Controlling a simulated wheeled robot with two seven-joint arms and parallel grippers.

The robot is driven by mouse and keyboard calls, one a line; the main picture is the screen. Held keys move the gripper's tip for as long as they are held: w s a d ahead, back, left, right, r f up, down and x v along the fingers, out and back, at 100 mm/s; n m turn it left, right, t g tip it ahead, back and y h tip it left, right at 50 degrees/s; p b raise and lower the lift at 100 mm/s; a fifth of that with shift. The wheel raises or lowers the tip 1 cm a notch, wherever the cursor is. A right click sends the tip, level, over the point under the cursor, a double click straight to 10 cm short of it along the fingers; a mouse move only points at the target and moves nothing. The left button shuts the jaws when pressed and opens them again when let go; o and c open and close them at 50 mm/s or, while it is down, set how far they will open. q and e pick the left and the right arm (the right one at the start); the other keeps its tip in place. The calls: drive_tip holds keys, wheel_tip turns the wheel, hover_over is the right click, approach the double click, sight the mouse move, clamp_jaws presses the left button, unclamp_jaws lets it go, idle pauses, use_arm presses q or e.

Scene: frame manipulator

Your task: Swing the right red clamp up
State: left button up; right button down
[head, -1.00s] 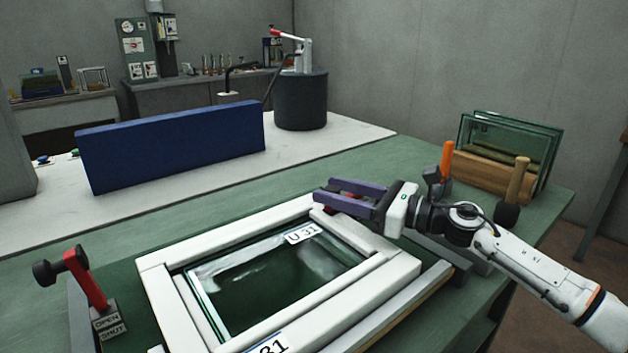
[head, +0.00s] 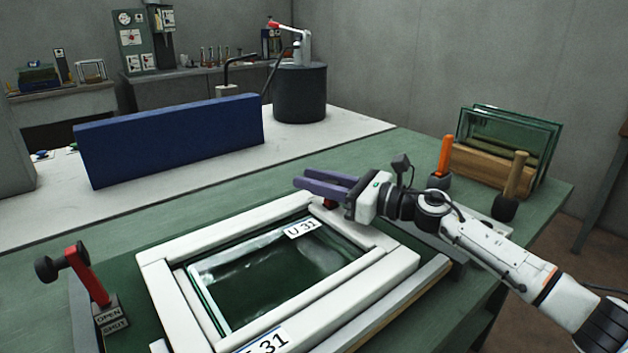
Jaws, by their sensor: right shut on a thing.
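The right red clamp (head: 330,203) is mostly hidden by my right gripper; only a small red part shows, just below the fingers at the frame's far right corner. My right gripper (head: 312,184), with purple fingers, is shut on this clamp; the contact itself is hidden. The left red clamp (head: 83,272) stands tilted up at the left, with a black knob and an OPEN/SHUT plate at its foot. The white frame (head: 165,300) lies on the green bench around a glass pane (head: 275,280). My left gripper is out of view.
An orange-handled tool (head: 445,156) and a wooden-handled tool (head: 515,175) stand right of my wrist. Glass panes in a wooden rack (head: 480,170) are behind them. A blue panel (head: 170,138) stands farther back. The green bench behind the frame is clear.

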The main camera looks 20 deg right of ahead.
drive_tip(key=shift+w+d+r+m+t+b, duration=0.1)
drive_tip(key=shift+d+r+m+t+b, duration=0.15)
drive_tip(key=shift+r+m+b, duration=0.25)
drive_tip(key=shift+w+d+r+m+t+b, duration=0.1)
drive_tip(key=shift+d+r+m+t+b, duration=0.2)
drive_tip(key=shift+m, duration=0.4)
drive_tip(key=shift+w+d+r+m+t+y, duration=0.15)
drive_tip(key=shift+d+r+m+y, duration=0.1)
drive_tip(key=shift+r+m, duration=0.25)
drive_tip(key=shift+w+d+r+m+t+y, duration=0.15)
drive_tip(key=shift+d+r+m, duration=0.15)
drive_tip(key=shift+m, duration=0.3)
drive_tip(key=shift+w+d+r+m+t+b, duration=0.15)
drive_tip(key=shift+d+r+m+t+b, duration=0.2)
drive_tip(key=shift+m, duration=0.35)
drive_tip(key=shift+w+d+r+m+t+b, duration=0.1)
drive_tip(key=shift+d+r+m+t+b, duration=0.1)
drive_tip(key=shift+d+r+m, duration=0.35)
drive_tip(key=shift+a+f+m, duration=0.15)
drive_tip(key=shift+m, duration=0.1)
